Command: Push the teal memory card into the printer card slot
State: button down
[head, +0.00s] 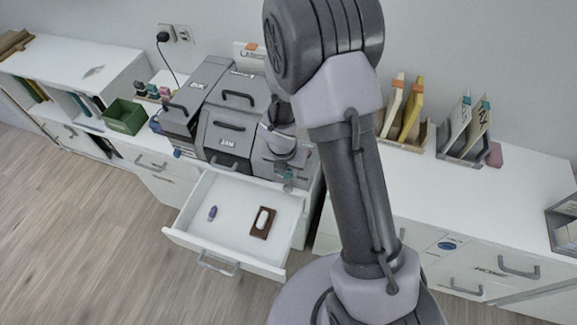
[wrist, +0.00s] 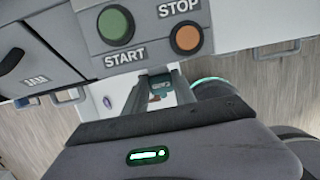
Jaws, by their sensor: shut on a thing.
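My gripper (wrist: 160,88) is shut on the teal memory card (wrist: 160,82), which shows as a small teal piece between the two fingers in the wrist view. In the head view my gripper (head: 287,179) is in front of the right-hand part of the grey printer (head: 228,128), above the open drawer. The printer's front panel (wrist: 145,32), with a green START button and an orange STOP button, fills the top of the wrist view beside the fingers. I cannot make out the card slot, or whether the card touches it.
The open white drawer (head: 190,236) below holds a small purple item (head: 212,213) and a brown tray (head: 253,222) with a white object. A green box (head: 125,117) stands to the left. Wooden holders (head: 402,136) with upright cards stand at right on the white desk (head: 400,173).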

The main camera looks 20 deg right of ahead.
jog(key=shift+s+a+b, duration=0.35)
jog(key=shift+s+a, duration=0.05)
jog(key=shift+s, duration=0.15)
jog(key=shift+d+p, duration=0.1)
jog(key=shift+p, duration=0.4)
dwell(1.1)
jog(key=shift+w+d+p, duration=0.6)
jog(key=shift+w+p, duration=0.3)
jog(key=shift+p, duration=0.1)
jog(key=c, duration=0.9)
grip_release()
jog(key=shift+c, duration=0.2)
jog(key=p+v, duration=1)
jog(key=v, duration=0.7)
jog(key=shift+r, duration=0.25)
